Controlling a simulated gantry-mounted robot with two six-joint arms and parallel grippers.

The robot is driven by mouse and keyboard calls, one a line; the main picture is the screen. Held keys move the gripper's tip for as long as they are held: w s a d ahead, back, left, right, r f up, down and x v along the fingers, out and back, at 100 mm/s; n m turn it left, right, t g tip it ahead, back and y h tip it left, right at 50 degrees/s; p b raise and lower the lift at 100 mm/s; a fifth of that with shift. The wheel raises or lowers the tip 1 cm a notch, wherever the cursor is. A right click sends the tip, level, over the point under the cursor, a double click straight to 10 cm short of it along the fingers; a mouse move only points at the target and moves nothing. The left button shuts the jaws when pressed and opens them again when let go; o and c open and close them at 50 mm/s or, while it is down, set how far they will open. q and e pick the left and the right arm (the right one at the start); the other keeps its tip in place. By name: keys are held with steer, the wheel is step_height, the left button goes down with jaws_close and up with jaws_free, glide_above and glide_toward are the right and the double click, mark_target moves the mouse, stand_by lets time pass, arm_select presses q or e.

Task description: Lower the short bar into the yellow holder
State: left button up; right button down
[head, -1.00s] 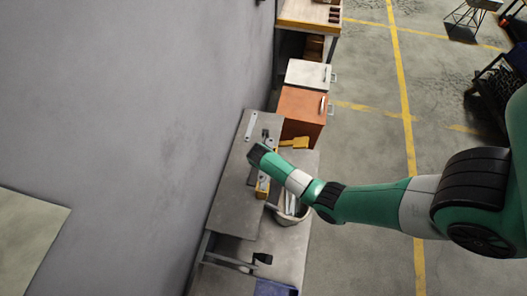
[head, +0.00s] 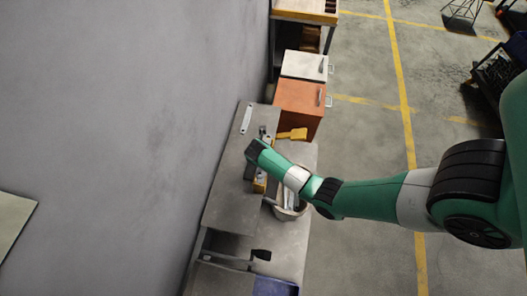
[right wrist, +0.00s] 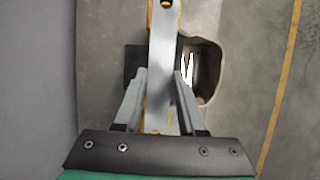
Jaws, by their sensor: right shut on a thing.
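My right gripper (right wrist: 160,78) is shut on a flat grey metal bar (right wrist: 162,45) in the right wrist view. The bar runs lengthwise between the fingers, with a hole near its far end. Yellow edges of the holder (right wrist: 149,14) show behind the bar, mostly hidden by it. I cannot tell whether the bar touches the holder. In the head view the yellow holder (head: 259,184) is partly visible on the grey bench, just below the end of my right arm. The gripper is hardly discernible there. My left gripper is not in view.
A pale bin (head: 291,213) with metal pieces stands right of the holder. A light strip (head: 246,119) lies at the bench's far end, by the wall. A yellow object (head: 293,134) lies near the orange cabinet (head: 299,96). The near bench top (head: 232,205) is clear.

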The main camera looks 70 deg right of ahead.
steer(key=shift+f+b, duration=1.35)
steer(key=shift+f, duration=0.15)
steer(key=shift+f+b, duration=2.05)
steer(key=shift+f, duration=0.65)
steer(key=shift+c, duration=2.1)
jaws_free()
steer(key=p+v, duration=0.3)
steer(key=v, duration=0.7)
steer(key=shift+a+r+p, duration=0.15)
steer(key=shift+r+p, duration=0.2)
steer(key=shift+p, duration=0.05)
steer(key=shift+s+a+r, duration=0.1)
steer(key=shift+a+r, duration=0.05)
steer(key=shift+r, duration=0.25)
